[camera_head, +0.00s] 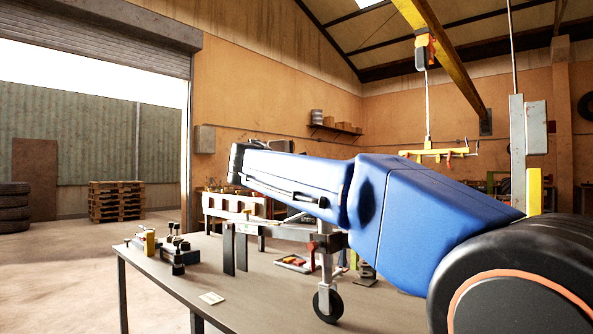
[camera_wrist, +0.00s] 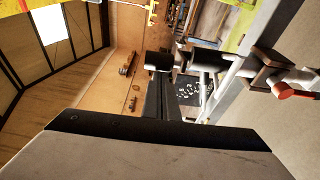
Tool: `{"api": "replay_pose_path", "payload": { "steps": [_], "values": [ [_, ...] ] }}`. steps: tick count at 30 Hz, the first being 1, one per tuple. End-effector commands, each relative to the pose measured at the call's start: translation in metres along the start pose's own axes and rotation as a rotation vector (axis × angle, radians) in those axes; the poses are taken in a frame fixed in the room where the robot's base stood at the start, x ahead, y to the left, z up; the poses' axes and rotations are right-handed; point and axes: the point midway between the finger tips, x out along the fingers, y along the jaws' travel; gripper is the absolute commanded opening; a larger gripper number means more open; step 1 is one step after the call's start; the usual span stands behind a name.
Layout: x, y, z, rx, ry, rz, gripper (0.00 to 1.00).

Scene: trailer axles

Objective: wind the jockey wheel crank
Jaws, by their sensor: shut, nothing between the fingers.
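The jockey wheel stands at the bench in the head view, with its black tyre (camera_head: 328,303) low and its grey tube (camera_head: 325,268) above. A red clamp handle (camera_head: 312,247) sits beside the tube, and my arm covers the upper part. In the wrist view the tube (camera_wrist: 296,74) lies sideways with the red handle (camera_wrist: 287,92) at right. A black cylindrical piece (camera_wrist: 157,62), perhaps the crank's grip, sticks out at the left end. My gripper (camera_wrist: 167,82) is shut and empty, its dark fingers close below this piece; I cannot tell if they touch. My gripper is hidden in the head view.
A yellow hoist beam (camera_head: 440,153) hangs behind. The floor at left is open.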

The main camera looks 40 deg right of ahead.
Motion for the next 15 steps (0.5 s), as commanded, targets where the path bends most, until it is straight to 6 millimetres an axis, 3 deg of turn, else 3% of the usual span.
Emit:
{"api": "replay_pose_path", "payload": {
  "steps": [9, 15],
  "values": [
    [-0.003, 0.001, 0.021, 0.002, 0.170, 0.001, 0.00],
    [-0.004, 0.000, 0.027, 0.000, 0.173, 0.000, 0.00]
  ]
}}
